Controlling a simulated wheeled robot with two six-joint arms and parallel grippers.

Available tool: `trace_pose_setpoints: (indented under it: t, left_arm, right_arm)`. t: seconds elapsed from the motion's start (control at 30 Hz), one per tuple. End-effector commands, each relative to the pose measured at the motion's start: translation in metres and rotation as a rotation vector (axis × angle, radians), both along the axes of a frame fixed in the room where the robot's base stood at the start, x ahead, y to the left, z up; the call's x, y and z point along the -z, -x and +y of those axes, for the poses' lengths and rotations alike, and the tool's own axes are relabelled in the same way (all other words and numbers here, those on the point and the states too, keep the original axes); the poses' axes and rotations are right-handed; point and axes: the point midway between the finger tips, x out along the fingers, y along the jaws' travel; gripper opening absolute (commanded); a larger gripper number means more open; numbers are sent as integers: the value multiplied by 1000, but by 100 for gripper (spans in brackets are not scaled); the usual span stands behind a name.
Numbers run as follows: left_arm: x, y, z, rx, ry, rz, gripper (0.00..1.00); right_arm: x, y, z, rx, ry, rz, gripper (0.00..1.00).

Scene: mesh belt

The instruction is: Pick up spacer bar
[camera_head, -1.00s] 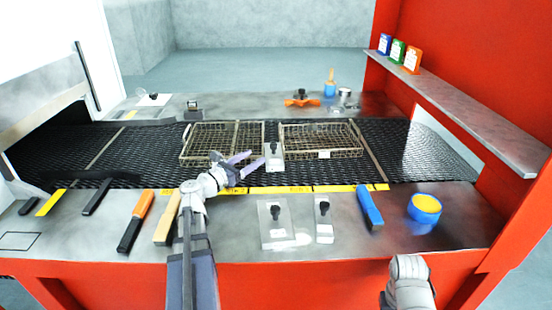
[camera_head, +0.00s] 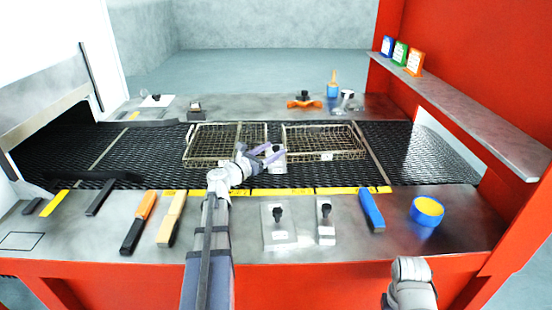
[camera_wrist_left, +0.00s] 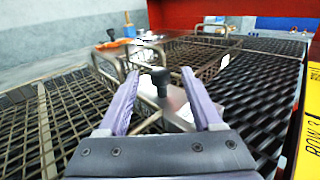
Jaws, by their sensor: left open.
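The spacer bar, a grey metal piece with a black knob, stands on the belt between two wire baskets. In the head view the bar (camera_head: 279,168) is partly hidden by my left gripper (camera_head: 272,152). In the left wrist view the bar (camera_wrist_left: 176,108) lies just ahead, and its knob (camera_wrist_left: 160,77) appears between the two purple fingers of the left gripper (camera_wrist_left: 159,76). The fingers are open and apart, with a gap on each side of the knob. Whether they are level with it is hard to tell. Only part of my right arm shows at the lower right; its gripper is out of view.
The left wire basket (camera_head: 210,145) and right wire basket (camera_head: 325,142) flank the bar closely. On the front ledge are two knobbed plates (camera_head: 279,237) (camera_head: 326,232), a blue bar (camera_head: 371,212), a blue-yellow round container (camera_head: 426,211) and orange (camera_head: 138,224) and tan (camera_head: 171,220) handled tools.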

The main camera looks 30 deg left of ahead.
Motion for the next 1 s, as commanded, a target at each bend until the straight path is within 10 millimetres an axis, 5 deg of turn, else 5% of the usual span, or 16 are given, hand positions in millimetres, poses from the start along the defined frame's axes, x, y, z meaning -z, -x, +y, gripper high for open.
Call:
trace_pose_setpoints:
  t: [0.1,0.67,1.0]
  left_arm:
    - [0,1,0,0,0,0,65]
    - [0,1,0,1,0,0,2]
    - [0,1,0,1,0,0,0]
  right_arm:
    - [0,0,0,0,0,0,0]
    - [0,0,0,0,0,0,0]
    - [0,0,0,0,0,0,0]
